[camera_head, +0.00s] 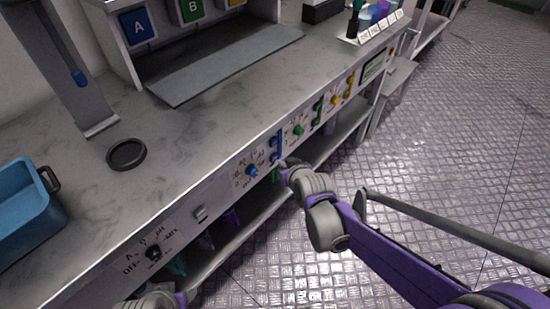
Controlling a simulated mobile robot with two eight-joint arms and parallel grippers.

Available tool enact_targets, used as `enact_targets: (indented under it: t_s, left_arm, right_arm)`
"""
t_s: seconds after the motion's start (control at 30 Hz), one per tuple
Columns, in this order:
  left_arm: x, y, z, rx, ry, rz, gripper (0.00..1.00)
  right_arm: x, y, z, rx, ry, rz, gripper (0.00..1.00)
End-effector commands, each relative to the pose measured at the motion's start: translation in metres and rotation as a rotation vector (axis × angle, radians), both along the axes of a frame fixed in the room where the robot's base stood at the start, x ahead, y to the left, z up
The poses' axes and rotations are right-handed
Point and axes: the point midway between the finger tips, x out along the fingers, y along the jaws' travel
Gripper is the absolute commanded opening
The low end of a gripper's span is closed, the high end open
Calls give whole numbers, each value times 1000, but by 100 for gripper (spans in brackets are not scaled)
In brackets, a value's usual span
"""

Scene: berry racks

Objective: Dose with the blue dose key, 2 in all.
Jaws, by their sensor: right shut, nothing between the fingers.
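On the bench's front panel, a blue dose key (275,145) stands as a narrow upright blue piece to the right of a blue dial (251,170). My right gripper (284,164) is at the front panel, just below and right of the blue key. Its fingers are shut and empty; I cannot tell whether they touch the key. A little of my left arm's grey end (155,300) shows at the bottom edge, and its fingers cannot be made out.
Green (318,110) and yellow (350,84) keys sit farther right, before a small display (374,65). A black dial (153,252) is at lower left. A black round dish (126,154) and blue tub (55,218) stand on the bench. Open floor lies right.

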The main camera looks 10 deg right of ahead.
Motion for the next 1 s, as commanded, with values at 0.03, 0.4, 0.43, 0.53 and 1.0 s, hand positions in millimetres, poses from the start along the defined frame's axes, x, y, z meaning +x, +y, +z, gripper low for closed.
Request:
enact_targets:
  t_s: [0.03, 0.4, 0.43, 0.53, 1.0]
  left_arm:
    - [0, 0, 0, 0, 0, 0, 50]
    - [0, 0, 0, 0, 0, 0, 50]
    - [0, 0, 0, 0, 0, 0, 50]
    - [0, 0, 0, 0, 0, 0, 50]
    - [0, 0, 1, 0, 0, 0, 50]
  right_arm:
    - [0, 0, 0, 0, 0, 0, 0]
    - [0, 0, 0, 0, 0, 0, 0]
    - [0, 0, 0, 0, 0, 0, 0]
    - [0, 0, 0, 0, 0, 0, 0]
    - [7, 5, 0, 0, 0, 0, 0]
